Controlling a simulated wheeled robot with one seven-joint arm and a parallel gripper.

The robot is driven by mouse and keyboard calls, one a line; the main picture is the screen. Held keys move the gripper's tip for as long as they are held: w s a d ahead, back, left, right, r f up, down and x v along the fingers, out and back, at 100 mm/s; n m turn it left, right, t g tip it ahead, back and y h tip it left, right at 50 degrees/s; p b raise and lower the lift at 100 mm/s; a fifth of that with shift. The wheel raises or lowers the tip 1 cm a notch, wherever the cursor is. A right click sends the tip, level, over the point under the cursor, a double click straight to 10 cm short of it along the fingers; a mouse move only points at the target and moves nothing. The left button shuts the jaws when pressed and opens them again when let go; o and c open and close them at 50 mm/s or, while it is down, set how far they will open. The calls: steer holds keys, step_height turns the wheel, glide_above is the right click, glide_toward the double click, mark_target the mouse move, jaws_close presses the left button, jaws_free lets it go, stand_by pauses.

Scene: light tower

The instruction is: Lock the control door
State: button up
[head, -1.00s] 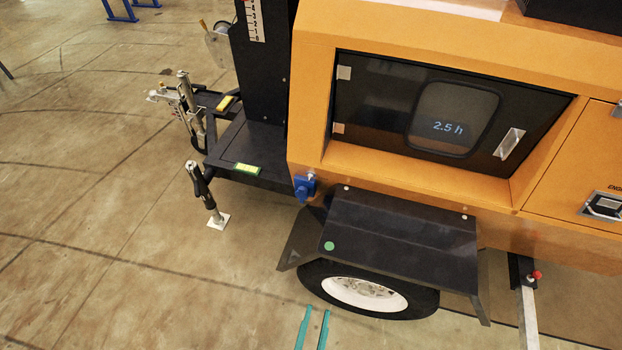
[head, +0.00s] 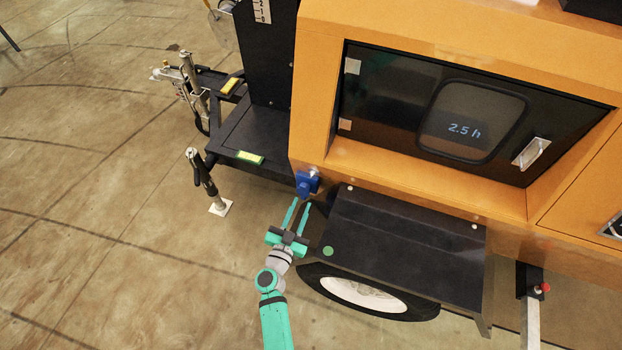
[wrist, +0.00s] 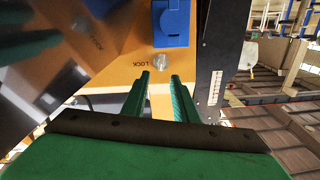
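The control door (head: 395,115) is a dark panel with a window reading "2.5 h", set in the orange housing; it looks closed. Its silver handle (head: 530,152) is at the right end. A small silver knob (wrist: 160,63) sits on the orange panel beside the word "LOCK", which appears upside down in the wrist view. A blue box (head: 306,185) is mounted next to the knob. My gripper (head: 302,203) is open and empty, just below the blue box. In the wrist view its green fingers (wrist: 162,75) point at the knob with a gap between them, apparently not touching it.
The black fender (head: 400,230) over the wheel lies close to the right of my gripper. A black drawbar platform (head: 255,135) and a jack leg (head: 204,180) stand to the left. The floor at the lower left is clear.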

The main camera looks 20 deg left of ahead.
mark_target(311, 178)
steer(key=shift+w+a, duration=0.2)
steer(key=shift+w, duration=5.05)
steer(key=shift+w, duration=0.1)
jaws_close()
